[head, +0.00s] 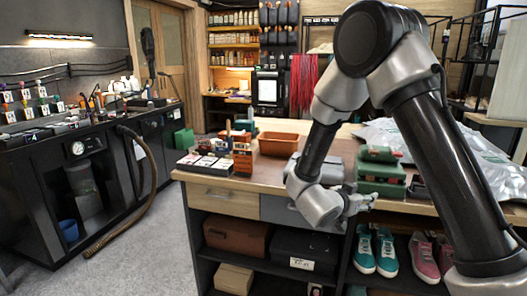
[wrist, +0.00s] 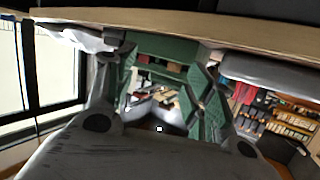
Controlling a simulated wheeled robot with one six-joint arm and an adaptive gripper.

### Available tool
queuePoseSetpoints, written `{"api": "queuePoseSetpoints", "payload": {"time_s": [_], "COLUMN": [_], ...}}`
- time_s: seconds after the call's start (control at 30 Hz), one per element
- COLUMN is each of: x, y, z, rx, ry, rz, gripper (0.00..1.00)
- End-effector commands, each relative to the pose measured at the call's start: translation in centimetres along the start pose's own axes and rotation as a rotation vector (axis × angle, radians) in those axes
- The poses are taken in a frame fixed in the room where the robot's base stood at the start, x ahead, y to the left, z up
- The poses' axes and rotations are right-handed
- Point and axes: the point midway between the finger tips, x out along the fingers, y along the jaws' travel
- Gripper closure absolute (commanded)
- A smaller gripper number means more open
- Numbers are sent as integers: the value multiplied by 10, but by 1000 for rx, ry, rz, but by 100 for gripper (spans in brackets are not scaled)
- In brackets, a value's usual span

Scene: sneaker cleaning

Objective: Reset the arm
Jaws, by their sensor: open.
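My arm rises from the lower right of the head view and bends down over the front edge of the wooden worktable (head: 226,178). My gripper (head: 365,202) is by that edge, in front of the green boxes (head: 381,171). In the wrist view my gripper (wrist: 160,78) has its fingers spread apart, with nothing visibly held between them. Green surfaces show behind and between the fingers, and a wooden edge runs across the top of that view. The exact gap between gripper and table cannot be told.
On the table are an orange-brown tray (head: 279,144), small boxes (head: 206,166) and a silvery sheet (head: 480,160) at right. Teal shoes (head: 376,250) and pink shoes (head: 425,259) stand on the shelf below. A black workbench (head: 85,165) is at left, with open floor between.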

Motion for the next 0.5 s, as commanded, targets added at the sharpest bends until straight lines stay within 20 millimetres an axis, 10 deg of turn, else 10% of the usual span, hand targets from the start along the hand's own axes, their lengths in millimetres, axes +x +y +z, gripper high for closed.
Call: {"api": "queuePoseSetpoints", "payload": {"time_s": [0.27,0.5], "x": [-15,-100], "y": [-51,-64], "z": [68,83], "rx": [-45,-207], "ry": [-349,-840], "rz": [-287,-652], "gripper": [47,47]}}
